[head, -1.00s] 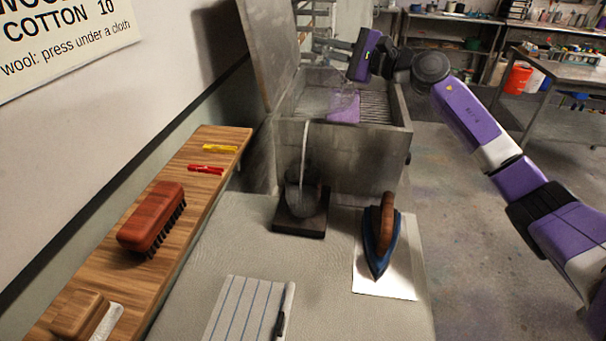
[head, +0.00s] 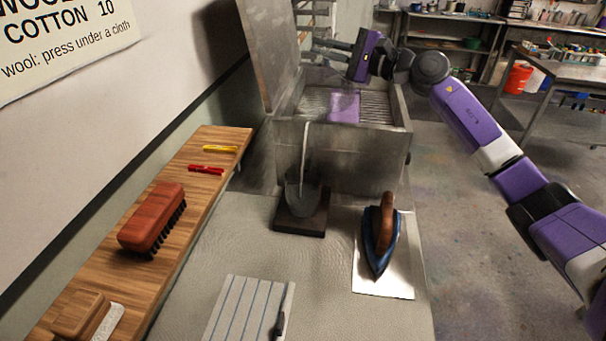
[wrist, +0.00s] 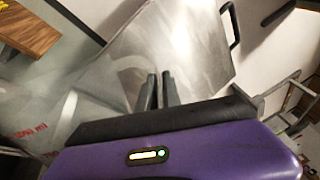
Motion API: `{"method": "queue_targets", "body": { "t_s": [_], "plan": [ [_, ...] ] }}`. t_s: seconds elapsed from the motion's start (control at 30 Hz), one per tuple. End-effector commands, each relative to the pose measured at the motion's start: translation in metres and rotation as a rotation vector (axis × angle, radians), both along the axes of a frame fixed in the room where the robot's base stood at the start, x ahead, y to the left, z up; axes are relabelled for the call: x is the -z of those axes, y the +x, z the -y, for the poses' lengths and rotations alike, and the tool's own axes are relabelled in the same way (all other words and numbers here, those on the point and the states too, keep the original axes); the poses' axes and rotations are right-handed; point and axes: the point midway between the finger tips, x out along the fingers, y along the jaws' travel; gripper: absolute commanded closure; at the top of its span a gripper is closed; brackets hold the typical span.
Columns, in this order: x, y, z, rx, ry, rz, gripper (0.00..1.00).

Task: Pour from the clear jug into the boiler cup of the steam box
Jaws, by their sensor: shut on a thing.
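The steam box (head: 340,150) is a grey metal box with its lid (head: 268,50) up and a slatted inside. The boiler cup (head: 302,196) is small and grey, on a dark block in front of the box; a pale thin streak or tube runs down to it. My gripper (head: 330,46) is above the box, its fingers pointing left. In the wrist view my gripper (wrist: 160,90) is shut on the clear jug (wrist: 70,118), a see-through shape with red marks, tilted in the picture. The jug's outline is very faint in the head view. I cannot tell its water level.
A blue iron (head: 379,240) with a wooden handle stands on a pale plate right of the cup. A striped cloth (head: 245,310) lies in front. A wooden shelf (head: 200,190) on the left holds a red brush (head: 152,216) and two clips. A purple patch (head: 344,107) shows inside the box.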

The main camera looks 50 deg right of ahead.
Motion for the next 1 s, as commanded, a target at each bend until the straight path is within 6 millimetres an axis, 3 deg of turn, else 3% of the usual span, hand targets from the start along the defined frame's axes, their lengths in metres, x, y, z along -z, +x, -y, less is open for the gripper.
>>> {"method": "queue_targets", "body": {
  "t_s": [0.6, 0.67, 0.73, 0.8, 0.83, 1.0],
  "plan": [
    [0.001, 0.000, 0.001, 0.000, 0.003, -0.001, 1.00],
    [0.003, 0.003, 0.013, 0.000, 0.074, -0.017, 1.00],
    [-0.008, 0.007, 0.028, -0.005, 0.199, -0.043, 1.00],
    [0.010, 0.010, 0.042, -0.010, 0.343, -0.074, 1.00],
    [0.003, 0.011, 0.047, -0.011, 0.392, -0.083, 1.00],
    [-0.002, 0.012, 0.053, -0.016, 0.457, -0.098, 1.00]
  ]
}}
